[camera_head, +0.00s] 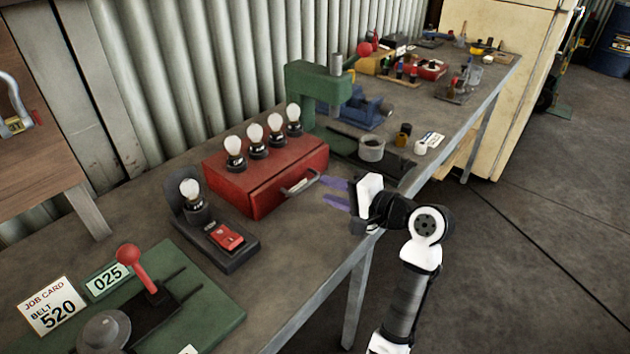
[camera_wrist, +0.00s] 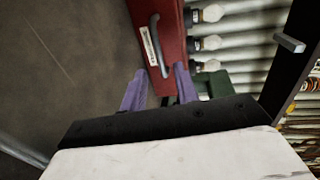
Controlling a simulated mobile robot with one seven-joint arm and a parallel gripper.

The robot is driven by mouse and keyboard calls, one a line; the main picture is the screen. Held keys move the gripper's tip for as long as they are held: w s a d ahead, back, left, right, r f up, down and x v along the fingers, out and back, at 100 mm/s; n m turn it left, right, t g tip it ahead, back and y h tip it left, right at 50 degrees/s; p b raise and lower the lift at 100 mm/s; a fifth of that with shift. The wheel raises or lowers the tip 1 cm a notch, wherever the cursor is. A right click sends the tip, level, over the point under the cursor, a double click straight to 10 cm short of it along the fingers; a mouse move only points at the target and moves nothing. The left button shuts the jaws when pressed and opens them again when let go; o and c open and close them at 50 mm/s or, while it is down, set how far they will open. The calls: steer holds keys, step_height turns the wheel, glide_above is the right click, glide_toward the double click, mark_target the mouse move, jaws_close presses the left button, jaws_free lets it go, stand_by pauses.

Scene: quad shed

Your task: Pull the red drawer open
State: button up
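The red drawer (camera_head: 286,194) is the front of a red box (camera_head: 225,180) on the workbench, and it looks shut. A grey metal handle (camera_head: 300,183) and a pale label are on its face. In the wrist view the red drawer front (camera_wrist: 172,55) stands ahead, with the handle (camera_wrist: 158,45) upright in the picture. My gripper (camera_head: 335,192) is to the right of the handle, its two purple fingers pointing at it. In the wrist view the fingers of my gripper (camera_wrist: 160,88) are apart with nothing held between them, and the handle's end lies near the gap. Contact cannot be told.
Several bulbs (camera_head: 255,133) stand on top of the red box. A single bulb with a red switch (camera_head: 228,237) is in front. A green press (camera_head: 318,85) and a grey cup (camera_head: 371,149) stand behind. The bench edge is under my arm, with open floor (camera_head: 520,260) to the right.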

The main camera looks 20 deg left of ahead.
mark_target(310, 184)
steer(key=shift+p+x, duration=0.35)
steer(key=shift+x, duration=2.3)
jaws_close()
